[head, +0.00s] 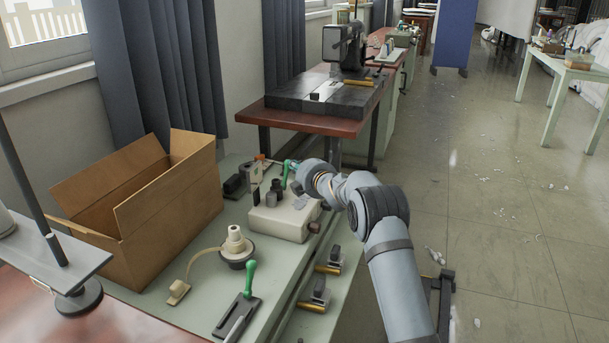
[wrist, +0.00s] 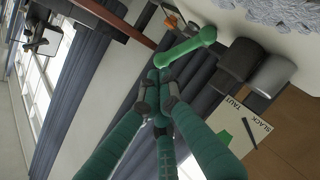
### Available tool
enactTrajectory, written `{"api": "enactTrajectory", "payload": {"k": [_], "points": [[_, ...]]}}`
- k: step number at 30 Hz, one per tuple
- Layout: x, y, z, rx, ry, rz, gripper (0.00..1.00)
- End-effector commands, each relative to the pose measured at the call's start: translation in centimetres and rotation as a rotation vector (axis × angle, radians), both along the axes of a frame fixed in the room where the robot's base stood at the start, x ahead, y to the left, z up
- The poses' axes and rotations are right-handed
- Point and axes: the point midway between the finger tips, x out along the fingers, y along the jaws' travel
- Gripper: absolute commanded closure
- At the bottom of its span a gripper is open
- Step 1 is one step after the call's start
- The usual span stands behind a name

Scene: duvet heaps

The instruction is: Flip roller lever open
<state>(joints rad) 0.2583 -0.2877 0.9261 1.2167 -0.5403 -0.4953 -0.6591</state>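A bright green roller lever (wrist: 188,48) shows close up in the wrist view, with a rounded free end at the upper right. Its other end lies at the fingertips. In the head view a green lever (head: 287,170) stands at the back of a pale box-like machine (head: 283,218). My gripper (wrist: 158,92) has dark green fingers with grey tips drawn close together at the lever's lower end. Whether they touch or clasp it is unclear. In the head view my gripper (head: 298,168) is small and partly hidden by my wrist.
A label marked SLACK and TAUT (wrist: 245,130) with a black pointer lies beside two grey cylinders (wrist: 255,68). An open cardboard box (head: 165,225) stands left of the machine.

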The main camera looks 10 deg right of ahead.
Motion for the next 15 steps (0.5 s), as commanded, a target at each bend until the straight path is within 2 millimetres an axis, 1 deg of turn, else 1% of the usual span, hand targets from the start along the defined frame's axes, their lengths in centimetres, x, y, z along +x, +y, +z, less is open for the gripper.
{"api": "enactTrajectory", "payload": {"k": [1,3,9,15], "points": [[-0.7,-0.2,-0.1,0.0,-0.002,0.002,1.0],[-1.7,-0.5,0.4,0.001,-0.003,0.005,1.0],[-5.4,-1.9,2.3,0.001,-0.001,0.005,1.0],[-8.6,-3.0,3.7,0.0,0.0,0.006,1.0]]}}
